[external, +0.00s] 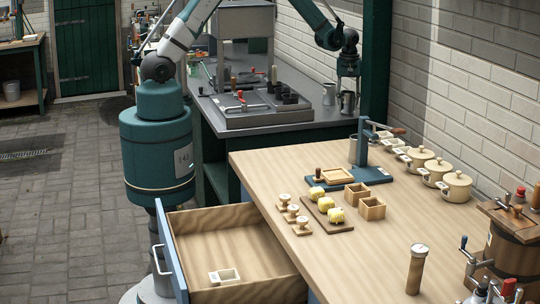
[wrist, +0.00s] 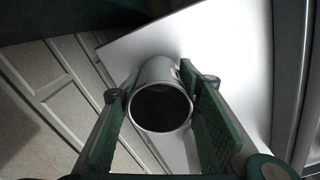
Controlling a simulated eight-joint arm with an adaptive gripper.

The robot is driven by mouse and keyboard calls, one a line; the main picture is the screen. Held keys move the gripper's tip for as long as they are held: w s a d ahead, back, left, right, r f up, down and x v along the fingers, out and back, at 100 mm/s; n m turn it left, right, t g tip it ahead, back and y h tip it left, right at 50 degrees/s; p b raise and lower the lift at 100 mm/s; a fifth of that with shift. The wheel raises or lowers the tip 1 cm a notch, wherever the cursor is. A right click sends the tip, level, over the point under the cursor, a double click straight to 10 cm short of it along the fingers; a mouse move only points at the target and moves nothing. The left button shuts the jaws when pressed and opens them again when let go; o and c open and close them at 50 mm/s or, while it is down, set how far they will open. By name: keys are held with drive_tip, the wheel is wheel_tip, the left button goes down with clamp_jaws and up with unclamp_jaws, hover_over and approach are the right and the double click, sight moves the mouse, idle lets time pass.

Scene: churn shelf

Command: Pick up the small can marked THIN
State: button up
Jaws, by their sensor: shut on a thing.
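My gripper (external: 348,86) is at the right end of the grey bench at the back, pointing down. It is shut on a small open-topped metal can (external: 348,103). In the wrist view my gripper (wrist: 159,80) has one green finger pad on each side of the can (wrist: 163,70), and I look into its dark hollow inside. I cannot read any marking on the can. I cannot tell whether its base touches the bench. A second grey metal can (external: 329,93) stands just to the left on the bench.
The grey bench (external: 300,116) carries a tray (external: 250,118) with handled items left of the cans. A green post (external: 376,60) rises close on the right. The wooden table (external: 360,245) in front holds cream pots (external: 455,187), butter pieces and stamps; its drawer (external: 210,240) is open.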

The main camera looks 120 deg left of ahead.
wheel_tip(320, 180, up, 10)
drive_tip(key=shift+f, duration=0.2)
idle(0.4)
